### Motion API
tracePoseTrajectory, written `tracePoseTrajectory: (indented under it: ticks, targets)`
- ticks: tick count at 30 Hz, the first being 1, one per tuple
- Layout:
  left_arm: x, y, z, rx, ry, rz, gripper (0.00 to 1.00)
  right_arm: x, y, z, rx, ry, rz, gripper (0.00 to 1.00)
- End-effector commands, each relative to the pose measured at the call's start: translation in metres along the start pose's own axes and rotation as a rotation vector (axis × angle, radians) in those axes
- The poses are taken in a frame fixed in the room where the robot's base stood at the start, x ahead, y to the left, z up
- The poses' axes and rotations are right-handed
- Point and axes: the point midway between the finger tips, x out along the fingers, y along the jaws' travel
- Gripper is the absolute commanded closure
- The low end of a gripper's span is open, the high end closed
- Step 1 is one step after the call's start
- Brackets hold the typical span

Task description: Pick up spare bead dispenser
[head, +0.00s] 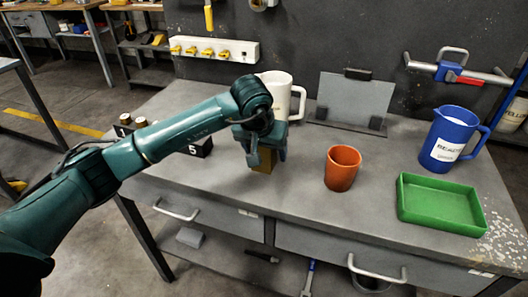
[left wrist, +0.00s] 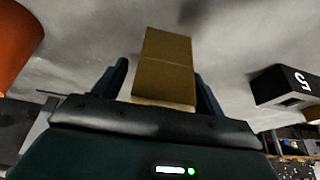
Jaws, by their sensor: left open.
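A blue jug (head: 453,140) with a white label reading like "BEADS" stands upright at the right of the workbench. A white jug (head: 280,90) stands behind my left gripper and is partly hidden by it. I cannot tell which object is the spare bead dispenser. My left gripper (head: 266,154) is open and low over the bench, pointing down. A tan block (head: 263,163) sits between its fingers. In the left wrist view, the tan block (left wrist: 163,65) stands between the open fingers (left wrist: 162,82), with gaps at both sides. My right gripper is not in view.
An orange cup (head: 342,168) stands right of the gripper, with a green tray (head: 440,204) beyond it. A black block marked 5 (head: 199,147) is close on the left. A grey plate in a stand (head: 354,100) is at the back. The bench's front middle is clear.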

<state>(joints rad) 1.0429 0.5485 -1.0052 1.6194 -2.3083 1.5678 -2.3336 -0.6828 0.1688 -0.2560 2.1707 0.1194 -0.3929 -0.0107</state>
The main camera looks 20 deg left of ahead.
Motion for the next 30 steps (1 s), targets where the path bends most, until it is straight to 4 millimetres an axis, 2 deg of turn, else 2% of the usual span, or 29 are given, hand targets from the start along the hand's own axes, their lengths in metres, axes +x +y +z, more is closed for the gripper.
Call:
tracePoseTrajectory:
  ticks: [3,9,30]
  targets:
    - [0.0061,-0.0005,0.0001,-0.001,0.0,-0.002,0.29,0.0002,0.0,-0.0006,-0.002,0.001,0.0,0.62]
    - [0.006,-0.0005,0.0,-0.001,0.001,-0.001,0.3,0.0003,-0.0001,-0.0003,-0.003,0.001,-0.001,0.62]
    - [0.0055,-0.0005,-0.0001,-0.001,0.001,-0.001,0.87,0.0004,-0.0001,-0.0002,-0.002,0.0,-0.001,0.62]
